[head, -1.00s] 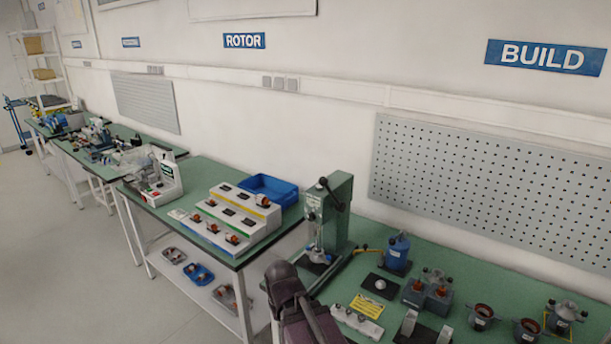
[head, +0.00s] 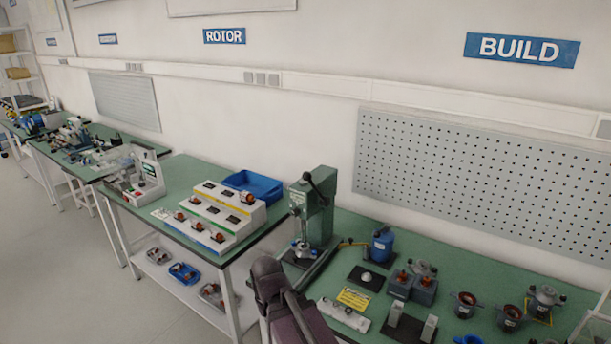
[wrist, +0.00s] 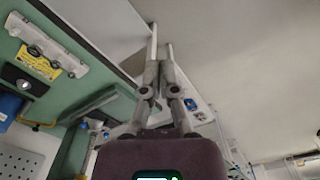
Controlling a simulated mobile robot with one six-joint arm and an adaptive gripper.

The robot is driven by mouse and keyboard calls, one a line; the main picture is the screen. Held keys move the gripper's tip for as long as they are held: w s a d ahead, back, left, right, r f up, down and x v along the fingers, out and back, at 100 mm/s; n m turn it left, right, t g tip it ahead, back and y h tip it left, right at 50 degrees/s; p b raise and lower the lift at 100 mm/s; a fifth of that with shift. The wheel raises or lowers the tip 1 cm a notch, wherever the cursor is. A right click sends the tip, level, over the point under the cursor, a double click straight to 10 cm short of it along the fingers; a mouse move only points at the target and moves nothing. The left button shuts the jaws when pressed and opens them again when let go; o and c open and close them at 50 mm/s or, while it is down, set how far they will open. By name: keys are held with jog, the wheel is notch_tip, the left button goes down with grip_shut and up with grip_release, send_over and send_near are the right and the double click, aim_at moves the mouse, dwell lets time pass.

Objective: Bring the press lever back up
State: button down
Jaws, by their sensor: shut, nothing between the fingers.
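The green press (head: 322,222) stands at the left end of the build bench in the head view. Its black lever (head: 316,190) lies aslant across the press head, from upper left to lower right. I cannot tell which end is its pivot. A small metal and blue part (head: 302,249) sits under the ram. My gripper (wrist: 158,76) shows in the wrist view with its fingers together and nothing between them. It is apart from the lever. In the head view my dark arm rises in front of the press, and the gripper cannot be made out.
A yellow sign (head: 353,299), a white block with small parts (head: 342,315) and a black pad (head: 367,279) lie right of the press. Left is a bench with a stepped rack (head: 215,215) and blue bin (head: 252,186).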

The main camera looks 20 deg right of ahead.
jog(key=c, duration=0.7)
grip_release()
jog(key=shift+w+d, duration=0.1)
jog(key=o, duration=0.3)
jog(key=shift+w+d+r, duration=0.1)
jog(key=shift+w+d, duration=0.05)
jog(key=shift+w, duration=0.05)
jog(key=shift+o, duration=0.7)
jog(key=w+d+r+n+h+p, duration=0.2)
jog(key=w+d+r+n+h, duration=0.1)
jog(key=w+d+n+h, duration=0.1)
jog(key=shift+w+d+r+n+t+h, duration=0.35)
jog(key=shift+w+d+n, duration=0.3)
jog(key=shift+w, duration=0.4)
jog(key=w+d+r+n+t+h+p, duration=0.2)
jog(key=w+r+n+h, duration=0.4)
jog(key=w+r+n, duration=0.2)
jog(key=w+d+r+n+t+h+p, duration=0.2)
jog(key=w+r+n+h, duration=0.4)
jog(key=r, duration=0.7)
jog(key=w+n, duration=0.2)
jog(key=w, duration=0.1)
jog(key=shift+r+h+p, duration=0.2)
jog(key=shift+h+p, duration=0.1)
jog(key=shift+h, duration=0.05)
jog(key=shift+d, duration=0.15)
